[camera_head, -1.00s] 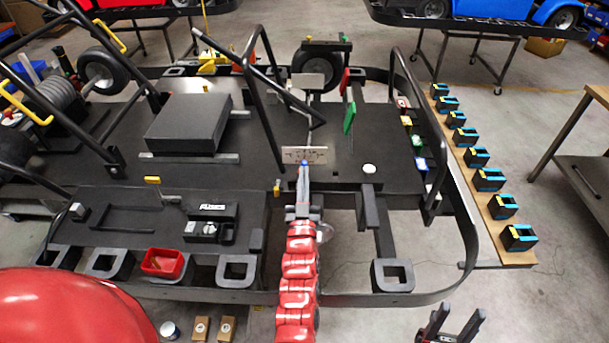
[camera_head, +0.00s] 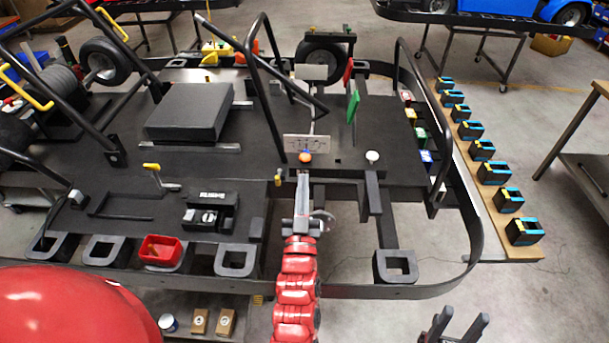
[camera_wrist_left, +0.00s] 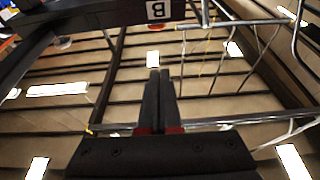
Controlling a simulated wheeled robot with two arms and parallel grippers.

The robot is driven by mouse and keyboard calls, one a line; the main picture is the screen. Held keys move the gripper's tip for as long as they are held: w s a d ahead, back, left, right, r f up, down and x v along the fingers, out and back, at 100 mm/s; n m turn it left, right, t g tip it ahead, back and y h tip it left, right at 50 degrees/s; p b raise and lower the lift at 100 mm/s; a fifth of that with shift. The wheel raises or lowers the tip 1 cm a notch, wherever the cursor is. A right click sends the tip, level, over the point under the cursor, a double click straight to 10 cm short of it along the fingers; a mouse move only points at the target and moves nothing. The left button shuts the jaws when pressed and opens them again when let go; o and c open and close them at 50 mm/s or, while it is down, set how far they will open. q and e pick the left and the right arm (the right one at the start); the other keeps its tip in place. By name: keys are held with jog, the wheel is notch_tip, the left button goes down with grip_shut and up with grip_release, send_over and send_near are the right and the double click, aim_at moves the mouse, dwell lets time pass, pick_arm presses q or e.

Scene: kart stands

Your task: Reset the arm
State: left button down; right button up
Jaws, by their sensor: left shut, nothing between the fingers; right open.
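My left gripper (camera_head: 303,180) is shut and empty at the end of the red segmented arm, over the near edge of the black kart frame (camera_head: 400,291). Its fingertips appear just below a round orange button (camera_head: 305,158), at the foot of a small light panel (camera_head: 307,143). Whether they touch the button cannot be told. In the left wrist view the closed fingers (camera_wrist_left: 160,95) point up the picture with nothing between them; a plate marked B (camera_wrist_left: 157,10) shows beyond. My right gripper (camera_head: 455,322) is open and empty at the bottom right, over bare floor.
A white-topped button (camera_head: 372,156) stands right of the left gripper. Dark tubular bars (camera_head: 265,105) rise behind it. A red tray (camera_head: 161,250) and a yellow-handled lever (camera_head: 152,167) lie to the left. A wooden board (camera_head: 530,252) with several black-blue blocks stands right.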

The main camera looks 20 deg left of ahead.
pick_arm(q)
jog(key=shift+s+d, duration=0.25)
jog(key=shift+s, duration=0.3)
jog(key=shift+f, duration=0.1)
